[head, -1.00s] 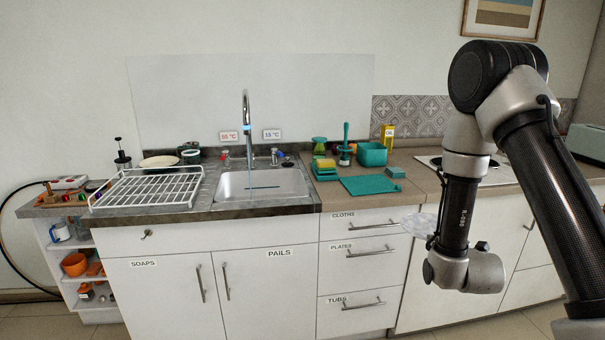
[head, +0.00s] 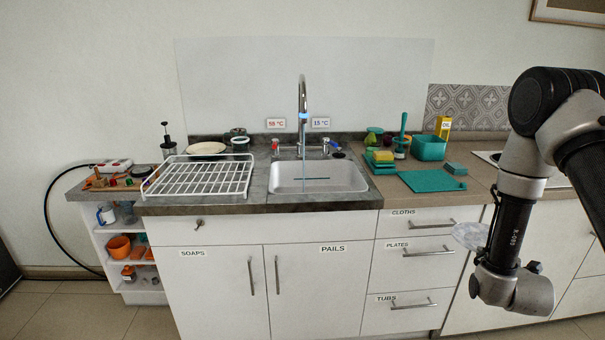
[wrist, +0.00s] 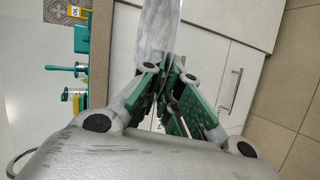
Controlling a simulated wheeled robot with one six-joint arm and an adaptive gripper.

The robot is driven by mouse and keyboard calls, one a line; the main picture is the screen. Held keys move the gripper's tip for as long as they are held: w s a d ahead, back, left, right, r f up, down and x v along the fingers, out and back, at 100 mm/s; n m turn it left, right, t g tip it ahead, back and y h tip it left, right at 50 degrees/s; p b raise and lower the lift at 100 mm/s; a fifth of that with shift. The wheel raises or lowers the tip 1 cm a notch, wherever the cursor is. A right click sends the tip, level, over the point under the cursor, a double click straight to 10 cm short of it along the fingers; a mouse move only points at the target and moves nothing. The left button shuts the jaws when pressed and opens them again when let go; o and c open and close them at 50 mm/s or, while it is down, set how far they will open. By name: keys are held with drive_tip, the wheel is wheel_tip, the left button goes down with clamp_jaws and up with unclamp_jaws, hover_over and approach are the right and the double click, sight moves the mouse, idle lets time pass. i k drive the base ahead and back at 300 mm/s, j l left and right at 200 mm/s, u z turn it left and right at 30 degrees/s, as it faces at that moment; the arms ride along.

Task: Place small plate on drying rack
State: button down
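The small plate (head: 470,235) is pale, greyish and partly see-through. It shows beside my lower arm at the right of the head view, in front of the drawers. In the wrist view the plate (wrist: 158,28) is nearly edge-on. My gripper (wrist: 166,82) is shut on its edge with green-padded fingers. In the head view my gripper is mostly hidden by the arm. The white wire drying rack (head: 198,177) stands on the counter left of the sink, well to the left of my gripper. The rack is empty.
The sink (head: 316,177) has water running from its tap (head: 302,105). A cream plate (head: 206,148) lies behind the rack. The floor before the cabinets is clear.

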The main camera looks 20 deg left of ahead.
sight(202, 176)
drive_tip(key=k+j, duration=0.1)
drive_tip(key=j, duration=0.25)
drive_tip(key=k+j, duration=0.15)
drive_tip(key=j, duration=0.25)
drive_tip(key=k+j, duration=0.1)
drive_tip(key=j, duration=0.25)
drive_tip(key=k+j, duration=0.15)
drive_tip(key=j, duration=0.25)
drive_tip(key=k+j, duration=0.1)
drive_tip(key=j, duration=0.25)
drive_tip(key=k+j, duration=0.1)
drive_tip(key=j, duration=0.3)
